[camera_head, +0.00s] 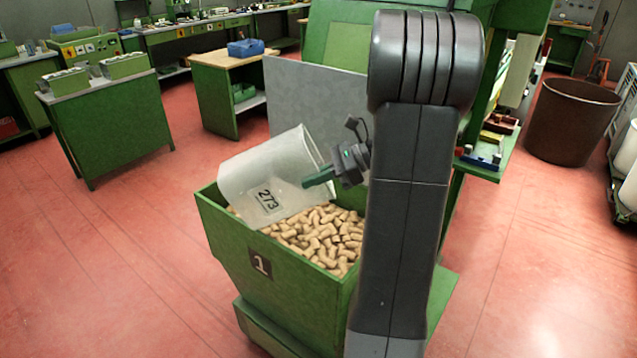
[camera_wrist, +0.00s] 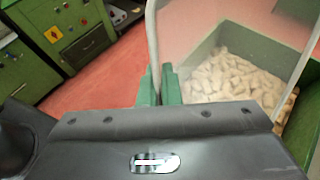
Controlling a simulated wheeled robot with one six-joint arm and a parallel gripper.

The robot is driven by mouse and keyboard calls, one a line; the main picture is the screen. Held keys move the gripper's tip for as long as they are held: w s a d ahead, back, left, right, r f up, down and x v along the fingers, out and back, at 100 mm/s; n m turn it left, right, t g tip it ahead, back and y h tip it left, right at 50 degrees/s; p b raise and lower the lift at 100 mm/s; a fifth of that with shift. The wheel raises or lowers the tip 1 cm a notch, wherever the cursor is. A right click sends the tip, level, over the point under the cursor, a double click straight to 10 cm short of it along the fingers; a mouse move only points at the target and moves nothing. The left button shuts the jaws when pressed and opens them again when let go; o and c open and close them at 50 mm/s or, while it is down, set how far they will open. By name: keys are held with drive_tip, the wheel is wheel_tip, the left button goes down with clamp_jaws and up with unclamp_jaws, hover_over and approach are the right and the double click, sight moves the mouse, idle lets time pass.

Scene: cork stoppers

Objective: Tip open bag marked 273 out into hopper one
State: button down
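The bag marked 273 (camera_head: 248,176) is a whitish, see-through, stiff-looking bag, tipped far over above hopper one with its mouth toward the right. I see no corks through its upper wall. Hopper one (camera_head: 228,232) is a green bin with a "1" plate, and many cork stoppers (camera_head: 318,238) lie in it. My gripper (camera_head: 322,176) is at the bag's rim. In the wrist view its green fingers (camera_wrist: 159,88) are closed on the bag's wall (camera_wrist: 153,40), and the corks (camera_wrist: 232,80) show beyond. Whether corks remain low in the bag is unclear.
A grey panel (camera_head: 312,100) and green machine stand behind the hopper. A green cabinet (camera_head: 110,125) is at the left and a brown bin (camera_head: 568,122) at the right. The red floor (camera_head: 110,270) at the left front is clear.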

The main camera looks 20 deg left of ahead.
sight(299, 146)
drive_tip(key=r+h+p, duration=0.1)
drive_tip(key=r, duration=0.1)
drive_tip(key=r+t+h+p, duration=0.1)
drive_tip(key=r+p, duration=0.1)
drive_tip(key=r, duration=0.1)
drive_tip(key=a+r+h+p, duration=0.1)
drive_tip(key=r+h, duration=0.1)
drive_tip(key=shift+s+r+t+p, duration=0.3)
drive_tip(key=shift+t, duration=0.1)
wheel_tip(299, 146, up, 2)
drive_tip(key=h+p, duration=0.1)
drive_tip(key=p, duration=0.2)
drive_tip(key=shift+h+p, duration=0.3)
drive_tip(key=shift+h, duration=0.1)
wheel_tip(299, 146, up, 2)
drive_tip(key=shift+a+r+t+h+p, duration=0.15)
drive_tip(key=shift+t+h+p, duration=0.5)
drive_tip(key=shift+p, duration=0.4)
drive_tip(key=shift+r+t+h+b, duration=0.3)
drive_tip(key=shift+h+b, duration=0.15)
drive_tip(key=shift+h, duration=0.5)
drive_tip(key=shift+w+d+r+t+h, duration=0.15)
drive_tip(key=shift+r+t+h, duration=0.15)
drive_tip(key=shift+h, duration=0.45)
drive_tip(key=shift+d+r+t+h, duration=0.15)
drive_tip(key=shift+t+h, duration=0.2)
drive_tip(key=shift+h, duration=0.4)
